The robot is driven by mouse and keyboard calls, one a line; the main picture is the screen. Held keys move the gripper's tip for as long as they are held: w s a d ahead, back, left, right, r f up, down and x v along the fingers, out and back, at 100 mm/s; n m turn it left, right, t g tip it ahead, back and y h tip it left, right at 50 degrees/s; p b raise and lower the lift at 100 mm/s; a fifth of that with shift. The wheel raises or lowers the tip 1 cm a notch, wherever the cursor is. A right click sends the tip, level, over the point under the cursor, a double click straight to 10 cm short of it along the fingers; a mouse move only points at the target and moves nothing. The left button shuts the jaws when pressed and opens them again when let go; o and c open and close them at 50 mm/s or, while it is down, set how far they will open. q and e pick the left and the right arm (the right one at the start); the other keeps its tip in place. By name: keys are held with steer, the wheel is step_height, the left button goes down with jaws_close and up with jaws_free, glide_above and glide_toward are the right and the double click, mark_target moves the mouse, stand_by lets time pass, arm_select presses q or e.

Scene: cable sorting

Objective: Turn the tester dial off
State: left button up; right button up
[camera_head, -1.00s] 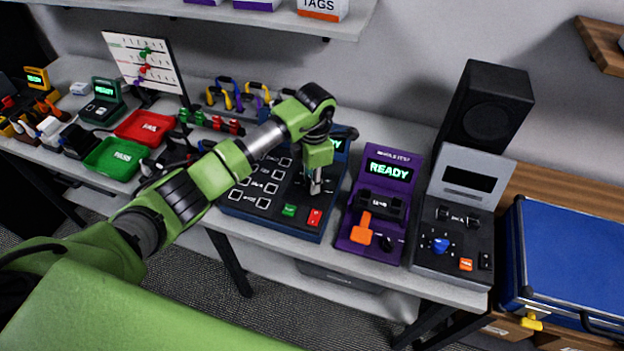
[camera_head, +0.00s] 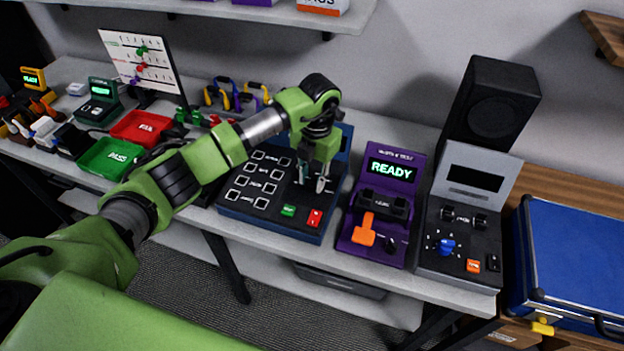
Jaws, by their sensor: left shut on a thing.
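The blue-framed tester (camera_head: 266,220) stands on the bench, with a black face, rows of square keys on its left, and a green and a red button at the front. My left gripper (camera_head: 319,184) points down over its right part, above the red button. It is shut on what seems to be the tester dial, which the fingers and wrist largely hide; I cannot read its setting. The tester's screen is mostly hidden behind the wrist. My right gripper is not in view.
A purple tester (camera_head: 380,205) with a lit READY screen and orange lever stands close on the right. Beyond it is a grey unit (camera_head: 462,225) with a blue knob and dark screen. A green tray (camera_head: 110,157) and red tray (camera_head: 141,126) are left. A blue case (camera_head: 575,250) is far right.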

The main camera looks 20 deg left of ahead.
mark_target(315, 180)
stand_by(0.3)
arm_select(q)
steer(key=o, duration=1.1)
steer(key=shift+r, duration=0.15)
step_height(315, 180, up, 12)
steer(key=shift+d, duration=0.4)
steer(key=shift+s+f, duration=0.1)
steer(key=shift+f, duration=0.1)
